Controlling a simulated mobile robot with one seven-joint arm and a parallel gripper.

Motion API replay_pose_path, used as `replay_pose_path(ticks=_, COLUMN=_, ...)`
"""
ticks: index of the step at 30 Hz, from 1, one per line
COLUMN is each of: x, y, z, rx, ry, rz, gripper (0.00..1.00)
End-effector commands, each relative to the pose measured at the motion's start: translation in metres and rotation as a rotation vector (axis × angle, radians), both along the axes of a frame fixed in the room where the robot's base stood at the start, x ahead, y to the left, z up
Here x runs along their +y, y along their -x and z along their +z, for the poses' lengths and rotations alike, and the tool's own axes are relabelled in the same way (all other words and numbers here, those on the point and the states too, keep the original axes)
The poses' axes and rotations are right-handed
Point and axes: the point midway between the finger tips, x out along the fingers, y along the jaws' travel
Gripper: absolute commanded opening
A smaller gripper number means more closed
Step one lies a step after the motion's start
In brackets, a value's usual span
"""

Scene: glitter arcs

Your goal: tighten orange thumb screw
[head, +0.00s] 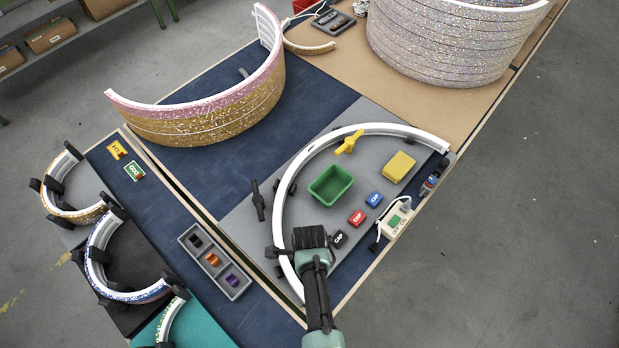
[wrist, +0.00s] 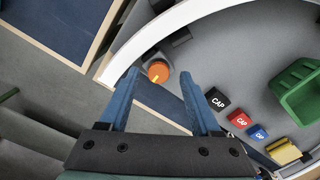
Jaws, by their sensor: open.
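The orange thumb screw (wrist: 158,71) is a round knob with a yellow mark on top. In the wrist view it sits in a grey holder just inside the white curved strip (wrist: 140,38). My gripper (wrist: 158,74) is open, with one blue fingertip to the left of the screw and the other to the right. The knob shows in the gap between the tips; I cannot tell whether either touches it. In the head view my gripper (head: 311,240) is over the near end of the white arc (head: 287,190), and the screw is hidden there.
Black, red and blue CAP blocks (head: 356,217), a green bin (head: 331,184) and a yellow block (head: 399,167) lie inside the arc. A yellow clamp (head: 349,142) is on the arc's far side. A grey three-slot tray (head: 234,291) stands left. Bare grey board lies around the bin.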

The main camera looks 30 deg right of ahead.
Motion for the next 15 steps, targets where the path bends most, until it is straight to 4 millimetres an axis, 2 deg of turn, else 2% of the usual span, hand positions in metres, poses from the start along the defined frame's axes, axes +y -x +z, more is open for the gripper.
replay_pose_path(ticks=7, x=0.000, y=0.000, z=0.014, rx=0.001, ry=0.001, rz=0.000, gripper=0.64)
replay_pose_path(ticks=15, x=0.000, y=0.000, z=0.058, rx=-0.003, ry=0.001, rz=0.001, gripper=0.64)
